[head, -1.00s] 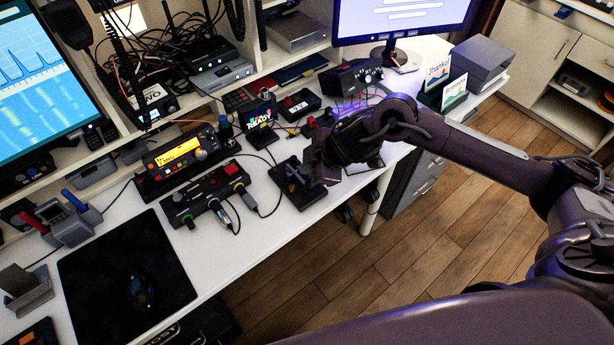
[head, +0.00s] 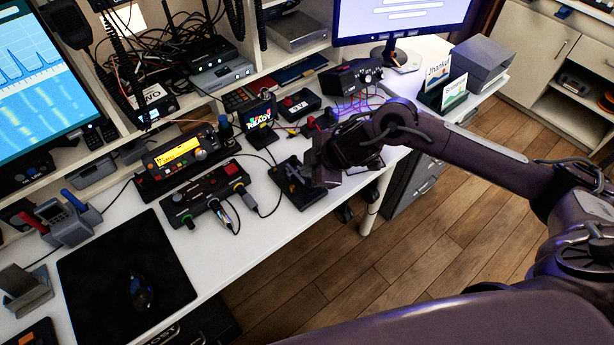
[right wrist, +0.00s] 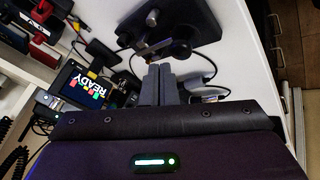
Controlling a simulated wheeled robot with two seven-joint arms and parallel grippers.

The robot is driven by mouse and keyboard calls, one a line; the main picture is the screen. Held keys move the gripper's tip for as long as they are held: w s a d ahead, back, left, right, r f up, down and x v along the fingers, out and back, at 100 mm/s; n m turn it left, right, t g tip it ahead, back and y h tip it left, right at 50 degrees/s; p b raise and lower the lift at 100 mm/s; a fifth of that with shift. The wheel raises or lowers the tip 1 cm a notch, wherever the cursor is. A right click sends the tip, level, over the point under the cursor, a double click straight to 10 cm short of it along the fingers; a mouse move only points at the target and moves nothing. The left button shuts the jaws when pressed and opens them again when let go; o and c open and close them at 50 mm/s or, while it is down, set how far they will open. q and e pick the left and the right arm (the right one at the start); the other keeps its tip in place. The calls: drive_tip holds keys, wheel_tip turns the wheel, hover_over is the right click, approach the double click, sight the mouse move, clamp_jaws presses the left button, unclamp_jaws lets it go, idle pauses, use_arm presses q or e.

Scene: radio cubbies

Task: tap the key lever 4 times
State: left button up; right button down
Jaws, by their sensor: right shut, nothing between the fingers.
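The telegraph-style key sits on a black base (head: 300,194) near the desk's front edge. Its lever also shows in the right wrist view (right wrist: 158,47), with a dark round knob (right wrist: 181,50) at one end. My right gripper (head: 313,180) comes in from the right, just beside the key, and partly hides it. In the right wrist view the right gripper's two grey fingers (right wrist: 158,72) are together and empty, with their tips close to the lever and knob. I cannot tell whether they touch it. My left gripper is not in view.
A small READY display (head: 261,120) stands behind the key. A control box with coloured knobs (head: 206,194) and a radio with a yellow screen (head: 178,157) are to the left. Cables run between them. A mouse pad (head: 110,262) lies front left. Beyond the desk edge is open floor.

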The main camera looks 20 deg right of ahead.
drive_tip(key=shift+s+f, duration=0.1)
drive_tip(key=shift+f, duration=0.3)
idle(0.7)
drive_tip(key=shift+w+a+r+p, duration=0.1)
drive_tip(key=shift+w+r+p, duration=0.15)
drive_tip(key=shift+r+p, duration=0.55)
drive_tip(key=r+p, duration=0.2)
drive_tip(key=w+r+p, duration=0.1)
drive_tip(key=r+p, duration=0.1)
drive_tip(key=p, duration=0.1)
drive_tip(key=shift+a+r, duration=0.15)
drive_tip(key=shift+r, duration=0.25)
idle(2.3)
